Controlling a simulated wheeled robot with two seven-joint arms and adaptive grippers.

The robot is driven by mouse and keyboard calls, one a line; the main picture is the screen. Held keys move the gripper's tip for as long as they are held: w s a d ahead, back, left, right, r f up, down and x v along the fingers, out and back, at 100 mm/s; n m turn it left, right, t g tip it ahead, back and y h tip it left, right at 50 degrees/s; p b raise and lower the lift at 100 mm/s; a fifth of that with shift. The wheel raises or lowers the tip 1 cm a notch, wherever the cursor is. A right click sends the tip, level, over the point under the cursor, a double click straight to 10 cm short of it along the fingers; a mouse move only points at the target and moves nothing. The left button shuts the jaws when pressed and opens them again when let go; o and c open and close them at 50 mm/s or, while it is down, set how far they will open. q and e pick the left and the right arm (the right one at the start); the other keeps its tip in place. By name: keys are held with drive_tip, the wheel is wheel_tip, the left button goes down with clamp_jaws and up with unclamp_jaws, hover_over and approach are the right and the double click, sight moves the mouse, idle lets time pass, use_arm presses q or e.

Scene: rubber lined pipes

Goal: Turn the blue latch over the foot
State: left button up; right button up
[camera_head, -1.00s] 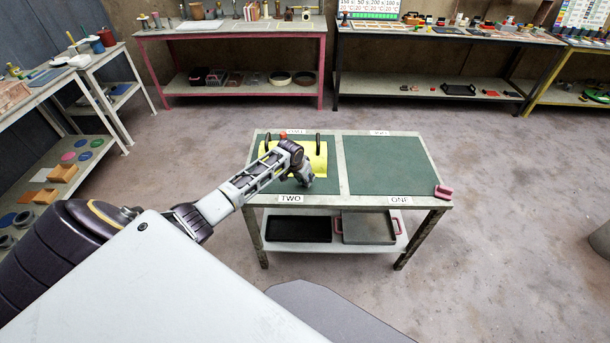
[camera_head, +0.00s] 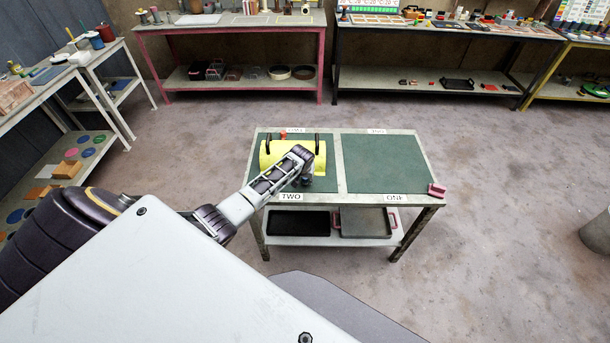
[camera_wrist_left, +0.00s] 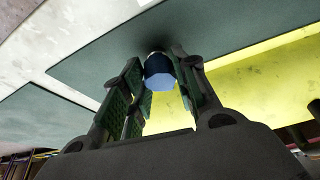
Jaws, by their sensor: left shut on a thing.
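A blue faceted piece, seemingly the blue latch (camera_wrist_left: 159,72), shows between the fingers in the left wrist view. My left gripper (camera_head: 305,181) is shut on it, beside the front right of a yellow rounded body (camera_head: 276,157). The left wrist view shows the dark fingers (camera_wrist_left: 163,88) on both sides of the blue piece and the yellow body (camera_wrist_left: 260,85) close by on the right. In the head view the wrist hides the latch and part of the yellow body. I cannot make out the foot under the latch. My right gripper is not in view.
The yellow body, with two black bands and a red piece (camera_head: 283,135) behind it, stands on the green left panel of the table. The right green panel (camera_head: 382,163) is bare. A pink piece (camera_head: 437,190) sits at the right corner. Trays (camera_head: 365,222) lie on the shelf below.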

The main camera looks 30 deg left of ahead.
use_arm(q)
drive_tip(key=shift+w+r+n+y+p, duration=0.15)
drive_tip(key=shift+n+y+p, duration=0.25)
drive_tip(key=shift+n, duration=0.5)
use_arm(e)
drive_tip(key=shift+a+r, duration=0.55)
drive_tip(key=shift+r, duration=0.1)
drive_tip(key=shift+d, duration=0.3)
use_arm(q)
drive_tip(key=o, duration=1)
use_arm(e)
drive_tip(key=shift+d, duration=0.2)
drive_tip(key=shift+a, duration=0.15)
use_arm(q)
drive_tip(key=shift+d, duration=0.1)
drive_tip(key=v, duration=1.1)
drive_tip(key=shift+r, duration=0.35)
